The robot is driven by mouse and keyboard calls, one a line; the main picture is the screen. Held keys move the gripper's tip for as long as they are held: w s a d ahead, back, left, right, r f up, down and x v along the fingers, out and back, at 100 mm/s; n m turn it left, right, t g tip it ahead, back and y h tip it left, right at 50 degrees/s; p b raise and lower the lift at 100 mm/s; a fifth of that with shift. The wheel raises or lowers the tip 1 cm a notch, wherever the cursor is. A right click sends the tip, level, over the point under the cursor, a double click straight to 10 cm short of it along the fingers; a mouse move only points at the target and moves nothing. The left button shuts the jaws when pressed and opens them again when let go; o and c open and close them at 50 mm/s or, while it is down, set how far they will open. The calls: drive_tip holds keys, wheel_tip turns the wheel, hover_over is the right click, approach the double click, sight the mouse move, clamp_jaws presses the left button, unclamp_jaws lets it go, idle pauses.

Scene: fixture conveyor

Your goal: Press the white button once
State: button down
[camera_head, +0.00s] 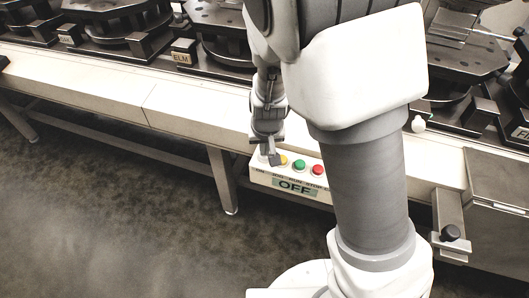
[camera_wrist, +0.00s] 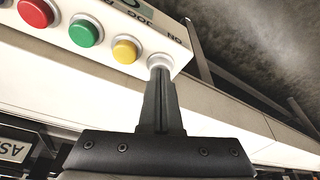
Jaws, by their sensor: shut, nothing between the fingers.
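The white button (camera_wrist: 158,60) is at the end of the button row on the control box (camera_wrist: 183,38), by the label "ON". My gripper (camera_wrist: 160,72) is shut and empty. Its fingertips are right at the white button in the wrist view and cover part of it. I cannot tell whether they touch it or whether it is pressed in. In the head view my gripper (camera_head: 274,160) is over the left end of the box (camera_head: 262,180) and mostly hides the white button. The display (camera_head: 293,187) reads "OFF".
Yellow (camera_wrist: 125,50), green (camera_wrist: 86,31) and red (camera_wrist: 35,12) buttons sit in the same row, yellow closest to my fingertips. The box is fixed to the front of the conveyor (camera_head: 110,85). Dark fixtures with nameplates, one "ELM" (camera_head: 182,58), stand on the conveyor.

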drive_tip(key=shift+f, duration=0.1)
idle(0.3)
drive_tip(key=shift+f+b, duration=0.25)
drive_tip(key=shift+b, duration=0.05)
drive_tip(key=shift+r, duration=0.1)
wheel_tip(320, 180, up, 6)
drive_tip(key=p, duration=0.6)
